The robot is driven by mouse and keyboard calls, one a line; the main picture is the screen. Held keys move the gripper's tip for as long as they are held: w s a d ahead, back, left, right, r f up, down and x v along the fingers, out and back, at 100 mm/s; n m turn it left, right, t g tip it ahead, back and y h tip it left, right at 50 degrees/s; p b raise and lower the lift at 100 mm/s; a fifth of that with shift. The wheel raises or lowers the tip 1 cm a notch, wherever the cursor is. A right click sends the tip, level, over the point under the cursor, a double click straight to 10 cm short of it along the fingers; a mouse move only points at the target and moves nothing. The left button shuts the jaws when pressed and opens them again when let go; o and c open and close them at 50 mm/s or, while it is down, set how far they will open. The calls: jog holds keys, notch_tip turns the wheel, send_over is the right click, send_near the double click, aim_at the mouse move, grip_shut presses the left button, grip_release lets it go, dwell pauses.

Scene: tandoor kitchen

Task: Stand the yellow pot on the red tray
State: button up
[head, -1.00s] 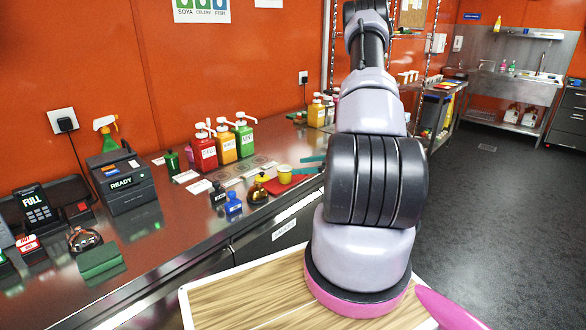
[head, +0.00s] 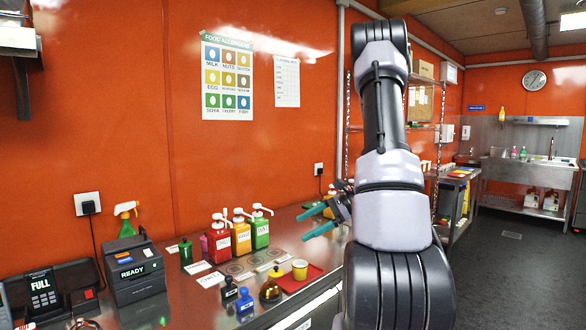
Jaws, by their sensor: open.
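The yellow pot (head: 300,269) stands upright on the red tray (head: 316,272), on the steel counter. Red tray surface shows around it at the right and in front. My gripper (head: 318,221) is above and to the right of the pot, well clear of it. Its two teal fingers are apart and nothing is between them.
An amber flask with a yellow top (head: 271,287) stands close to the tray's left end. Blue (head: 244,301) and black (head: 229,291) bottles stand further left. Red (head: 219,243), yellow (head: 241,237) and green (head: 261,232) pump dispensers stand behind, by the wall.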

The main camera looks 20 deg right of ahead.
jog(key=s+a+r+n+t+h, duration=0.1)
jog(key=s+a+r+n+h, duration=0.3)
jog(key=s+r, duration=0.5)
jog(key=s+a+r+n+t+h, duration=0.1)
jog(key=s+a+r+n+h, duration=0.4)
jog(key=s+a+r+n, duration=0.3)
notch_tip(320, 180, up, 4)
jog(key=a+n, duration=0.1)
jog(key=n, duration=0.2)
jog(key=shift+s+r, duration=0.15)
jog(key=shift+s, duration=0.2)
